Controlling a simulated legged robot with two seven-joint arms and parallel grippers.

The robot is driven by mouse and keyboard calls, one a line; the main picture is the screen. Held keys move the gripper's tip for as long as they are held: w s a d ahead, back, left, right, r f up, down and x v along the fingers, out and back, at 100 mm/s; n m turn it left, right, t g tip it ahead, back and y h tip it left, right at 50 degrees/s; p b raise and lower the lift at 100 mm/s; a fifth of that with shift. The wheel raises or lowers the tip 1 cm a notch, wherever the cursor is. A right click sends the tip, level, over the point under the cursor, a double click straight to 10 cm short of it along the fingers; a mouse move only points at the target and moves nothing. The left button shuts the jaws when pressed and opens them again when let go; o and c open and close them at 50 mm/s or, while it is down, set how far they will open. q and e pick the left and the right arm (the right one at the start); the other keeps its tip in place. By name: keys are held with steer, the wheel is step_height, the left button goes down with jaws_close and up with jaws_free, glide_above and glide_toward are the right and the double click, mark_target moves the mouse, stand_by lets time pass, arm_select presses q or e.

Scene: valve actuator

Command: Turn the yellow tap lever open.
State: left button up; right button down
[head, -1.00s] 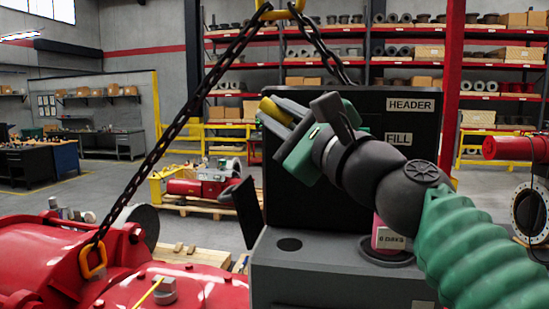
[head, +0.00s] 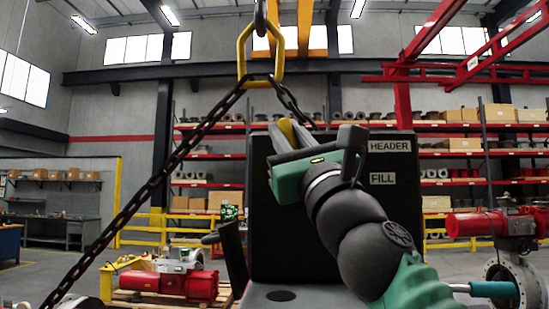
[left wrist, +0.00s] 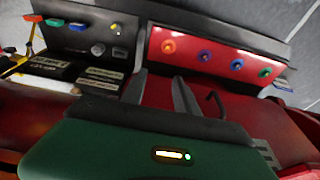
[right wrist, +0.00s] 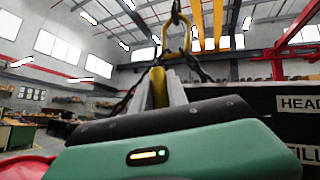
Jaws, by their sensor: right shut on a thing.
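A yellow bar (head: 289,132), which looks like the tap lever, sits between the grey fingers of my right gripper (head: 290,138) in the head view. The gripper is shut on it, in front of the black panel (head: 400,215) labelled HEADER and FILL. The right wrist view also shows the yellow bar (right wrist: 158,88) between the fingers; the lever's pivot and the tap body are hidden. In the left wrist view my left gripper (left wrist: 167,80) has its two fingers apart with nothing between them, over a red surface. I cannot make it out in the head view.
A chain hangs from a yellow hoist ring (head: 261,55), its links running down left and behind my right gripper. A red panel (left wrist: 220,62) with coloured knobs shows in the left wrist view. A red actuator (head: 475,224) stands at the right.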

steer(key=shift+w+d+f+m+t+h+b, duration=0.1)
steer(key=shift+d+m+t+h+b, duration=0.3)
steer(key=shift+m+h, duration=0.4)
steer(key=shift+w+d+f+m+t+h+b, duration=0.15)
steer(key=shift+m+t+h, duration=0.35)
steer(key=shift+m, duration=0.5)
steer(key=shift+s+h, duration=0.1)
steer(key=shift+h, duration=0.2)
steer(key=c, duration=1.7)
jaws_free()
steer(key=o, duration=0.4)
steer(key=shift+s+r, duration=0.1)
steer(key=shift+r, duration=0.1)
steer(key=b+v, duration=1.5)
steer(key=v, duration=0.2)
steer(key=shift+w+f, duration=0.2)
steer(key=shift+w, duration=0.1)
